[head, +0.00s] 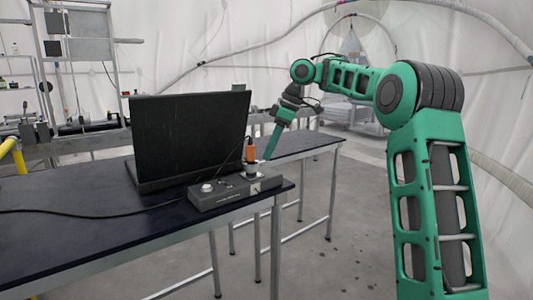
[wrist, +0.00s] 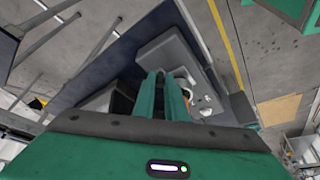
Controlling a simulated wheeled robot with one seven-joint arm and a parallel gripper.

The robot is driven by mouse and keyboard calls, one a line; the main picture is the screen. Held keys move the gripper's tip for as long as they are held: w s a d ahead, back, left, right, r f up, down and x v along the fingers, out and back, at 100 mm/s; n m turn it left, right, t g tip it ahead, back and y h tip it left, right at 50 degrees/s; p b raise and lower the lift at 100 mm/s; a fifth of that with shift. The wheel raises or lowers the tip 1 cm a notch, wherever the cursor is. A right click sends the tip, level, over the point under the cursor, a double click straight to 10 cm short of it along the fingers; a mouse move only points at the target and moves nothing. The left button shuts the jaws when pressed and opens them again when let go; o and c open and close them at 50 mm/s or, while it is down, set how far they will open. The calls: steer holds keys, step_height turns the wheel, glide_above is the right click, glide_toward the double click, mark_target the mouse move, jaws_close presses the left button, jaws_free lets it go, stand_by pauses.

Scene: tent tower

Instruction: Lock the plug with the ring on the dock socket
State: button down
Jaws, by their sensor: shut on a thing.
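The orange plug (head: 250,153) stands upright at the dock socket, with a black cable rising from its top. The grey dock (head: 225,195) lies at the table's front right corner; its grey body also shows in the wrist view (wrist: 168,52). A pale grey ring (head: 254,171) sits around the plug's foot, on top of the dock. My gripper (head: 267,158) comes down from the upper right, its green fingers shut at the ring's right side. In the wrist view the fingers (wrist: 163,90) hide much of the ring and plug. Whether the ring is locked cannot be told.
A black monitor-like panel (head: 190,135) stands on the dark table (head: 90,235) just behind the dock. A black cable (head: 85,211) runs along the table to the left. The table's front edge is close to the dock. Open floor (head: 340,225) lies to the right.

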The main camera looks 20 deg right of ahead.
steer(key=shift+a, duration=0.2)
steer(key=c, duration=1.8)
jaws_free()
steer(key=shift+d, duration=0.1)
steer(key=v, duration=1)
steer(key=shift+r, duration=0.35)
steer(key=shift+w, duration=0.1)
